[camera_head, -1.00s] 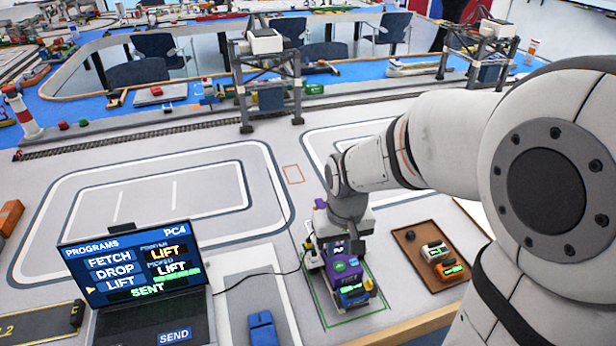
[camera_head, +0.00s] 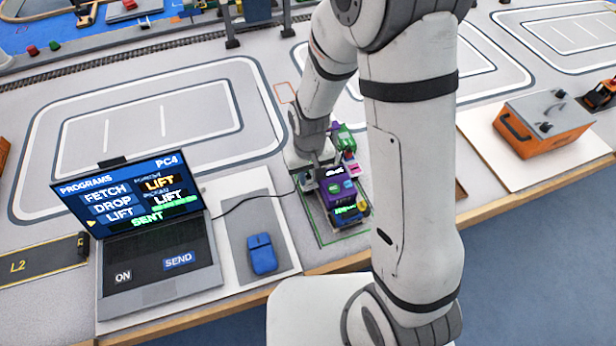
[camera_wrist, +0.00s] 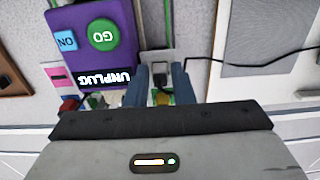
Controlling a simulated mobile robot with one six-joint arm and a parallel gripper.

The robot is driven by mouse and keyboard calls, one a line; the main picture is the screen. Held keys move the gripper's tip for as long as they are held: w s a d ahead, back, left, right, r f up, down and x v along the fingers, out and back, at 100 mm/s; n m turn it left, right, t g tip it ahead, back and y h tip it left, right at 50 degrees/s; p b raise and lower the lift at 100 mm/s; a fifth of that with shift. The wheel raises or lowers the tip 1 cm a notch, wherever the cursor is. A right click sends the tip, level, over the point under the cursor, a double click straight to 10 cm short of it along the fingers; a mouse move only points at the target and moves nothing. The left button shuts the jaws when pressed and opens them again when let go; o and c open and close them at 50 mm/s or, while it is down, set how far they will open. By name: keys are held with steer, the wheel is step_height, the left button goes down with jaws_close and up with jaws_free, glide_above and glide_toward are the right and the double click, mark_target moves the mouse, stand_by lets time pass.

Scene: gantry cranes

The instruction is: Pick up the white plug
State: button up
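In the wrist view, my gripper (camera_wrist: 161,88) points at a small pale block (camera_wrist: 157,57), which may be the white plug. A dark piece (camera_wrist: 160,70) sits at its middle, between my two blue-grey fingers. The fingers are apart, and I cannot tell whether they touch anything. A black cable (camera_wrist: 225,61) runs from near the block to the right. A purple box (camera_wrist: 90,40) marked UNPLUG, with a green GO button, stands left of the fingers. In the head view, my gripper (camera_head: 308,172) is low beside the purple box (camera_head: 338,196), and the plug is not clear there.
The laptop (camera_head: 155,265) stands left, its screen reading SENT, with a cable from it towards my gripper. A blue mouse (camera_head: 261,253) lies on a grey pad. An orange case (camera_head: 545,126) sits at the right. My arm hides the table's middle right.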

mark_target(308, 178)
steer(key=shift+f, duration=0.25)
steer(key=shift+c, duration=0.3)
jaws_close()
steer(key=shift+r, duration=0.1)
step_height(308, 178, up, 10)
steer(key=shift+b, duration=0.3)
steer(key=shift+a, duration=0.1)
